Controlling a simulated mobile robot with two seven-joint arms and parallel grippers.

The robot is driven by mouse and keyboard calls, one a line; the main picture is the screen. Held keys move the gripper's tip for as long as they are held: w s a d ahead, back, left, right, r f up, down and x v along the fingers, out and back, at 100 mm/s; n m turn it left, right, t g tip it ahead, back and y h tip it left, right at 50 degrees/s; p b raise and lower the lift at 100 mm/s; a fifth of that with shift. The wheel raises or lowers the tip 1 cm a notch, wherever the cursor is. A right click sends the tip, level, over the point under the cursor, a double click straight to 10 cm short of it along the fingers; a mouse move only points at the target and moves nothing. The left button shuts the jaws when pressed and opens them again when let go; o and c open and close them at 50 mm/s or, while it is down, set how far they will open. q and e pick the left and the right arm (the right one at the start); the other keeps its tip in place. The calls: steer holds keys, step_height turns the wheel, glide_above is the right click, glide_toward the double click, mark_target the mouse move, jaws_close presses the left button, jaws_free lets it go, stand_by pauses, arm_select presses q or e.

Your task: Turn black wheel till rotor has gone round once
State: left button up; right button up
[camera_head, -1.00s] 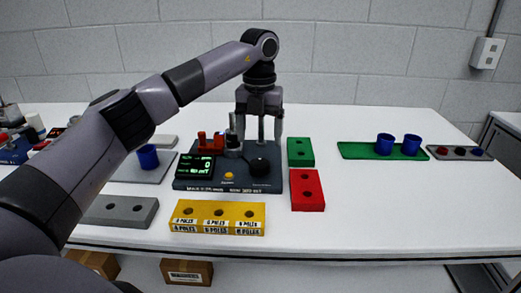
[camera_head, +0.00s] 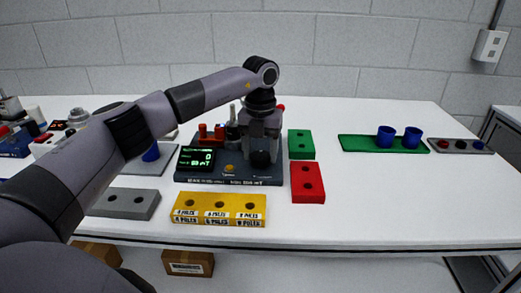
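The dark encoder bench (camera_head: 230,181) stands on the white table, with a green-lit display (camera_head: 196,158) that seems to read 0. The black wheel (camera_head: 260,159) is at its right side, partly covered by my gripper. My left gripper (camera_head: 262,150) points down at the wheel, its fingers around or just above it. I cannot tell whether they touch it or how far they are closed. Behind it, the rotor is mostly hidden; a dark and grey upright part (camera_head: 232,130) shows left of the gripper. My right gripper is not in view.
A yellow block (camera_head: 217,207) with pole labels lies in front. A red block (camera_head: 307,184) and a green block (camera_head: 301,144) stand right of the bench. A green tray (camera_head: 360,143) holds blue cups (camera_head: 412,138). A grey block (camera_head: 125,204) lies left.

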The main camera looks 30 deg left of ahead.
arm_select(q)
steer(key=c, duration=0.5)
steer(key=m+p, duration=0.2)
steer(key=m, duration=0.1)
steer(key=shift+r+m, duration=0.15)
steer(key=shift+m, duration=0.15)
steer(key=m+p, duration=0.1)
steer(key=m, duration=0.1)
steer(key=shift+m, duration=0.4)
steer(key=m+p, duration=0.1)
steer(key=m, duration=0.1)
steer(key=shift+m, duration=0.3)
steer(key=m+p, duration=0.1)
steer(key=m, duration=1.1)
steer(key=shift+d, duration=0.1)
steer(key=shift+m, duration=0.4)
